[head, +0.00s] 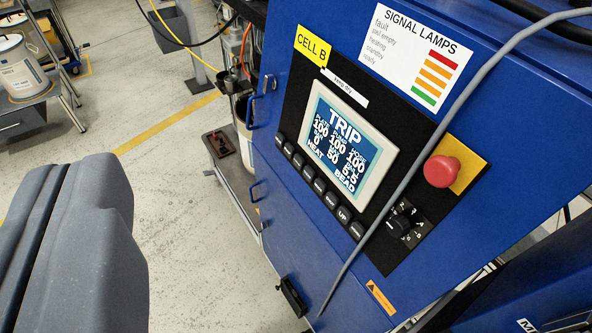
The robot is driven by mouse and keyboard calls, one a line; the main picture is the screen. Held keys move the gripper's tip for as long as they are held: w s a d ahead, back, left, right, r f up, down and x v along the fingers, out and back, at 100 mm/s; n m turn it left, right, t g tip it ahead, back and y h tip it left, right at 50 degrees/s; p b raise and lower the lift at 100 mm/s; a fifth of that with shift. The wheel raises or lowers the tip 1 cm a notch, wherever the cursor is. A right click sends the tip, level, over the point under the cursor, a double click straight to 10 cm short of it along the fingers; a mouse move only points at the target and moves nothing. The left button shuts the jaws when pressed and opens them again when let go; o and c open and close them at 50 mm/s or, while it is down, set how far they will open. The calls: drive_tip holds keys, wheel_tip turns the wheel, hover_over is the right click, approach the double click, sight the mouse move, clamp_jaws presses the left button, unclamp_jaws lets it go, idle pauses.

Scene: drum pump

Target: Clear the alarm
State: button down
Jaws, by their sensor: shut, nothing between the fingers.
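A blue control cabinet (330,240) fills the right half, tilted in the picture. Its screen (347,145) reads TRIP, with figures such as 100, 0, 50 and 5.5 and the words HEAT and BEAD. A row of dark push buttons (317,186) runs below the screen; one reads UP, the others are too small to read surely. A red mushroom button (442,171) sits on a yellow plate. A black rotary knob (400,222) has a numbered scale. My grey gripper (88,170) is shut and empty at the lower left, apart from the cabinet.
A grey cable (432,139) hangs across the panel, between screen and red button. A SIGNAL LAMPS chart (415,50) and a CELL B label (313,46) are above. A pail (20,68) stands far left. Grey floor between is open.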

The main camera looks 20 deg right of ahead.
sight(309, 174)
drive_tip(key=w+a+f+m+h+p, duration=0.1)
drive_tip(key=w+f+m+p, duration=0.2)
drive_tip(key=w+f, duration=0.6)
drive_tip(key=w+a+f+m+p, duration=0.1)
drive_tip(key=w+f+m+p, duration=0.3)
drive_tip(key=w, duration=0.9)
drive_tip(key=w+d+f+m+g+h+p, duration=0.1)
drive_tip(key=d+f, duration=0.5)
drive_tip(key=f, duration=0.7)
drive_tip(key=w+d+f+m+g+h+p, duration=0.1)
drive_tip(key=w+d+f+m+h+p, duration=0.2)
drive_tip(key=f, duration=1)
drive_tip(key=d+m+h+p, duration=0.2)
drive_tip(key=m+h, duration=0.1)
drive_tip(key=m, duration=0.1)
drive_tip(key=shift+w+d+f+g, duration=0.15)
drive_tip(key=shift+d+f+g, duration=0.15)
drive_tip(key=shift+d+g, duration=0.1)
drive_tip(key=shift+d, duration=0.1)
drive_tip(key=d+b, duration=0.1)
drive_tip(key=d, duration=0.1)
drive_tip(key=w+d+f+b, duration=0.1)
drive_tip(key=d, duration=0.2)
drive_tip(key=d+b, duration=0.1)
drive_tip(key=d, duration=0.2)
drive_tip(key=shift+w+d+f, duration=0.2)
drive_tip(key=shift+w+f, duration=0.1)
